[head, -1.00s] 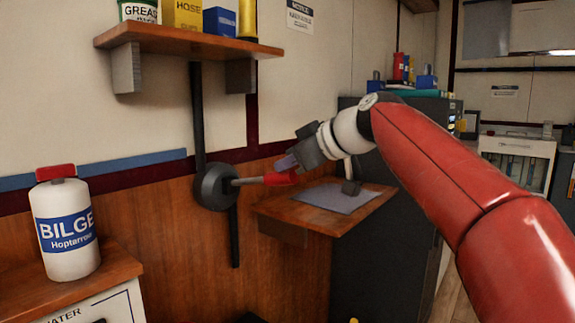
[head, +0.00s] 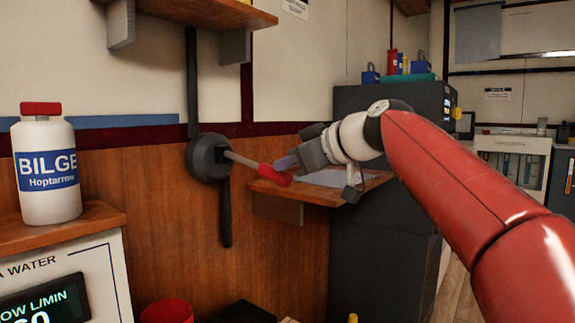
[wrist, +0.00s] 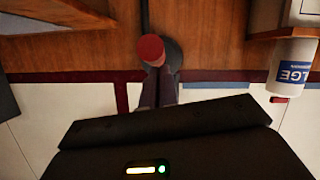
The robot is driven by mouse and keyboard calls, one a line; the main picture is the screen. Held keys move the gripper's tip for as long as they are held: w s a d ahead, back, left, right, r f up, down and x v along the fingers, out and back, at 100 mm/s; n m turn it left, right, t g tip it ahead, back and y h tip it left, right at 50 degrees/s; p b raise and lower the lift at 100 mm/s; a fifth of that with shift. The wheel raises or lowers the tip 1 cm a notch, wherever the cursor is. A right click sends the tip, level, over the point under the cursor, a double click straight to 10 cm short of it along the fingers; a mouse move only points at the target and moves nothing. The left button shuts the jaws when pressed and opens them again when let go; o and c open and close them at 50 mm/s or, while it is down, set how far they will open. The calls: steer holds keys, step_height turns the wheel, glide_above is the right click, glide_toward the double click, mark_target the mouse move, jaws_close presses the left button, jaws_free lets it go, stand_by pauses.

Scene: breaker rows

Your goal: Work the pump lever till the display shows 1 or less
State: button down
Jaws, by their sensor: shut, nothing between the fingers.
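The pump lever (head: 243,161) is a grey rod with a red grip, coming out of a round dark hub on the wood-panelled wall. It slopes down to the right in the head view. Its red grip end also shows in the wrist view (wrist: 150,48). My gripper (head: 285,165) is shut and empty, with its fingertips close beside the red grip; I cannot tell whether they touch it. The display (head: 45,305) is at the lower left on a white cabinet. It reads in L/MIN, and its number is cut off by the frame edge, with a 0 as its last digit.
A white BILGE bottle (head: 48,165) with a red cap stands on the wooden top above the display. A small wooden shelf (head: 345,192) juts out just beyond my gripper. A higher shelf (head: 205,12) overhangs the hub. A red container (head: 167,312) sits below.

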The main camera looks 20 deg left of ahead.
steer(key=shift+w+f, duration=0.2)
steer(key=shift+f, duration=0.75)
steer(key=shift+d, duration=0.1)
step_height(320, 180, up, 5)
steer(key=s+p, duration=0.1)
steer(key=p, duration=0.2)
steer(key=s+d+b, duration=0.2)
steer(key=s+d, duration=0.3)
steer(key=d, duration=0.4)
steer(key=shift+d+r+b, duration=0.2)
steer(key=shift+r+b, duration=0.15)
steer(key=shift+r, duration=0.05)
steer(key=shift+r, duration=0.1)
